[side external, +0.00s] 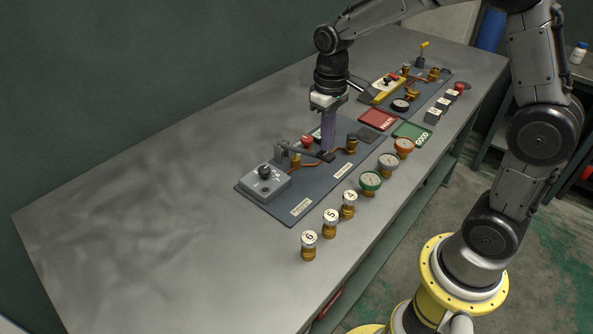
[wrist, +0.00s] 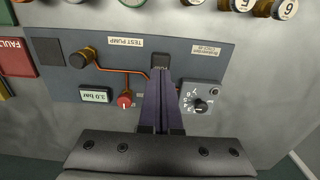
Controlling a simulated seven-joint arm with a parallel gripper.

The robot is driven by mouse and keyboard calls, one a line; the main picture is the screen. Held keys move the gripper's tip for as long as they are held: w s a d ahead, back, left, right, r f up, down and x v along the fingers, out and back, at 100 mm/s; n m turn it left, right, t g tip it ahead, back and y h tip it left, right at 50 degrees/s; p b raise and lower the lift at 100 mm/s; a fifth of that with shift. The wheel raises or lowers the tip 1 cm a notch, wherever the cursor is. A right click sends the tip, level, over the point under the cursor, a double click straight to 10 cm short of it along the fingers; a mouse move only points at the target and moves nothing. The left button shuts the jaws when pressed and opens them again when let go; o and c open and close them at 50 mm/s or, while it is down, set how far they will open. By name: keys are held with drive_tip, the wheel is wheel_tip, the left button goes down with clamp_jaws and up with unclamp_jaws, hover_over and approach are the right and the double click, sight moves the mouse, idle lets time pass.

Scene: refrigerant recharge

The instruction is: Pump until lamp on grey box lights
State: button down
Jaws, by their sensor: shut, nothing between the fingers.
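The grey box (side external: 264,183) sits at the near left end of the dark test-pump board. My gripper (side external: 327,150) is shut, pointing down over the board at the pump lever's dark end (side external: 328,155). In the wrist view the purple fingers of my gripper (wrist: 160,74) reach the black lever end (wrist: 160,61). Nothing is held; contact is unclear, and the fingers hide part of the lever.
A small display (wrist: 95,95) reads in bar, its first digit unclear. A red knob (wrist: 125,100) and a brass fitting (wrist: 82,58) are on the board. Gauges and numbered cylinders (side external: 309,245) line the front edge. Red (side external: 378,119) and green (side external: 413,133) trays lie beyond. The table's left is clear.

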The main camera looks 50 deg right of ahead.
sight(326, 153)
drive_tip(key=shift+f, duration=2.65)
drive_tip(key=shift+r, duration=2.75)
drive_tip(key=shift+f, duration=0.15)
drive_tip(key=shift+r, duration=0.2)
drive_tip(key=shift+r, duration=2.45)
